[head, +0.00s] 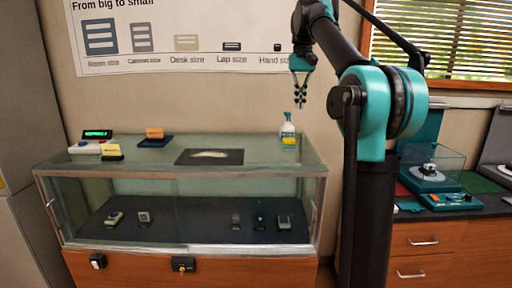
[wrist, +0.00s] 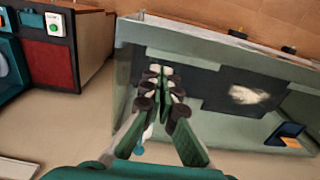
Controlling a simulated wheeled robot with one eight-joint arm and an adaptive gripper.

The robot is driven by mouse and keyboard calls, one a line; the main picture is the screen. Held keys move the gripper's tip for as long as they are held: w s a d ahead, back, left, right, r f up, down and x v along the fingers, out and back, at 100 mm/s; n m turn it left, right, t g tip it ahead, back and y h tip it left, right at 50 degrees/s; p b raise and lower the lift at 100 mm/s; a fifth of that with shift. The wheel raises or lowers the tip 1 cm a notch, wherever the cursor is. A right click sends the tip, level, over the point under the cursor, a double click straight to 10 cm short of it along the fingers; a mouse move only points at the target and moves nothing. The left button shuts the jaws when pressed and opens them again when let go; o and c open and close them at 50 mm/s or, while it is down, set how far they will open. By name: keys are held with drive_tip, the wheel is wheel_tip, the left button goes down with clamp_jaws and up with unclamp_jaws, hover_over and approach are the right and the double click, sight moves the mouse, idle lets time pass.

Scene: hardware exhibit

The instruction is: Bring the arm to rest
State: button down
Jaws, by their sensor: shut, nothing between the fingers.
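My gripper (head: 300,97) hangs pointing down in the head view, in the air above the right end of the glass display case (head: 200,255). It is shut and empty. In the wrist view its fingers (wrist: 164,78) come together in front of the case top. My arm rises on the right of the head view and bends over at the top of the picture. A spray bottle (head: 288,130) with a yellow label stands on the case's right end, below the gripper and apart from it.
A dark mat (head: 183,158) with a crumpled white cloth (head: 210,154) lies on the case top. A blue tray (head: 153,142) and a device with a green display (head: 97,134) stand further left. A counter with a clear-covered exhibit (head: 432,172) is at right.

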drive_tip(key=s+f, duration=0.2)
drive_tip(key=f, duration=0.5)
drive_tip(key=s+d+f+t, duration=0.1)
drive_tip(key=s+f, duration=0.1)
drive_tip(key=f, duration=0.6)
drive_tip(key=s+d+f+t, duration=0.1)
drive_tip(key=s+f, duration=0.1)
drive_tip(key=f, duration=0.6)
drive_tip(key=shift+s+d, duration=0.15)
drive_tip(key=shift+s, duration=0.15)
drive_tip(key=s+d+f+t, duration=0.1)
drive_tip(key=s+f+t, duration=0.1)
drive_tip(key=s+f, duration=1.9)
wheel_tip(320, 180, down, 3)
drive_tip(key=shift+s+d, duration=0.25)
drive_tip(key=shift+d, duration=0.15)
